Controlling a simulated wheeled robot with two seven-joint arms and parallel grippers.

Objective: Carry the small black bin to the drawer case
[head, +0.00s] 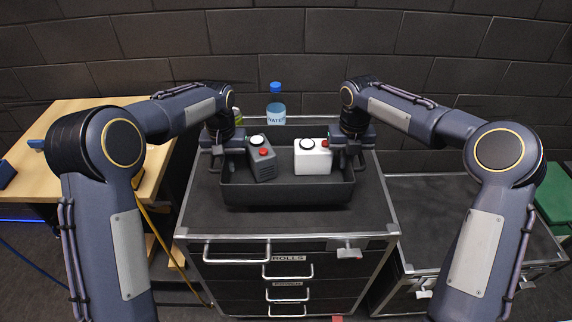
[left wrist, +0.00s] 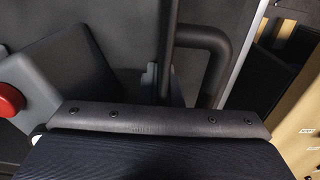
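The small black bin (head: 288,192) is over the top of the drawer case (head: 222,210), level; I cannot tell whether its base touches. A dark grey button box (head: 262,165), tilted, and a white button box (head: 312,160) are in it, each with a red button. My left gripper (head: 224,150) is at the bin's left end and my right gripper (head: 349,146) at its right end. In the left wrist view a dark bent tube (left wrist: 212,50), seemingly a bin handle, is just past my gripper. The fingertips are hidden, so their closure is unclear.
A bottle with a blue cap (head: 276,108) stands behind the bin. A wooden table (head: 85,115) is at the left, a lower black case (head: 450,210) at the right, and a green object (head: 555,195) at the far right. The case top in front of the bin is clear.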

